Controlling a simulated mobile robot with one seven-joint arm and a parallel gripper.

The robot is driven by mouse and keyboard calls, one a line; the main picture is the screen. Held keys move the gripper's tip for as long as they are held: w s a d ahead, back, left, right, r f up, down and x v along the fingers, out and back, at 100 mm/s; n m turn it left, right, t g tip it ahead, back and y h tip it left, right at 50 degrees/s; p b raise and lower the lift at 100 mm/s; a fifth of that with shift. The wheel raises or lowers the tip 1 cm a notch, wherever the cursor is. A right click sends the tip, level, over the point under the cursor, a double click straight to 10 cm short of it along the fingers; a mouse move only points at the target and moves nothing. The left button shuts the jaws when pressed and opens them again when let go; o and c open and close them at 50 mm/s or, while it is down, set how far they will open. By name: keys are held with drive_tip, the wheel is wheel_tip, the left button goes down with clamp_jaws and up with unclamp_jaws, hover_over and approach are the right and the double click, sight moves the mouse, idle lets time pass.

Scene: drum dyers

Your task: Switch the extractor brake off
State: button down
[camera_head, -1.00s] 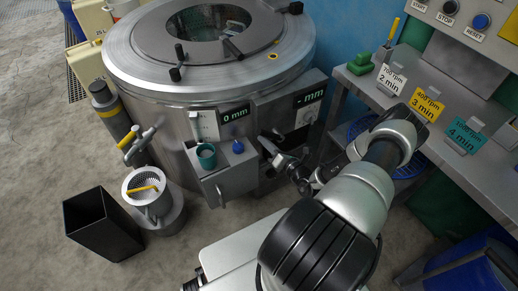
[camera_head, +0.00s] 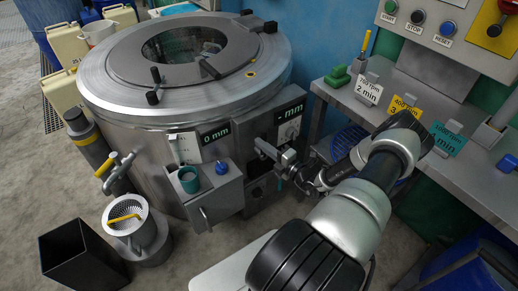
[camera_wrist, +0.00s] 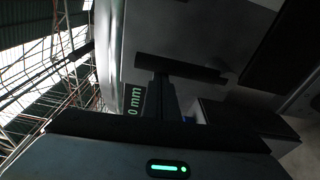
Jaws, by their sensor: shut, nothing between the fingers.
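The extractor (camera_head: 100,95) is the large round steel drum with a grey ring lid, at the left of the head view. A grey control panel is on its front right, with a dark display (camera_head: 290,110) and a white label plate below. My gripper (camera_head: 262,148) is shut and empty, at this panel's front, left of the label plate. In the wrist view, my shut fingers (camera_wrist: 165,95) reach up towards a dark horizontal bar (camera_wrist: 195,70). Whether they touch it cannot be told. I cannot make out which part is the brake control; my gripper and arm hide some of the panel.
A grey box (camera_head: 215,190) with a teal cup (camera_head: 188,180) and a blue knob juts out left of my gripper. A steel bench (camera_head: 420,100) with minute cards stands right. A black bin (camera_head: 80,260) and perforated cup (camera_head: 125,215) stand front left.

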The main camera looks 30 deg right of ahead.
drive_tip(key=shift+d+r, duration=0.1)
drive_tip(key=shift+d, duration=0.35)
idle(0.4)
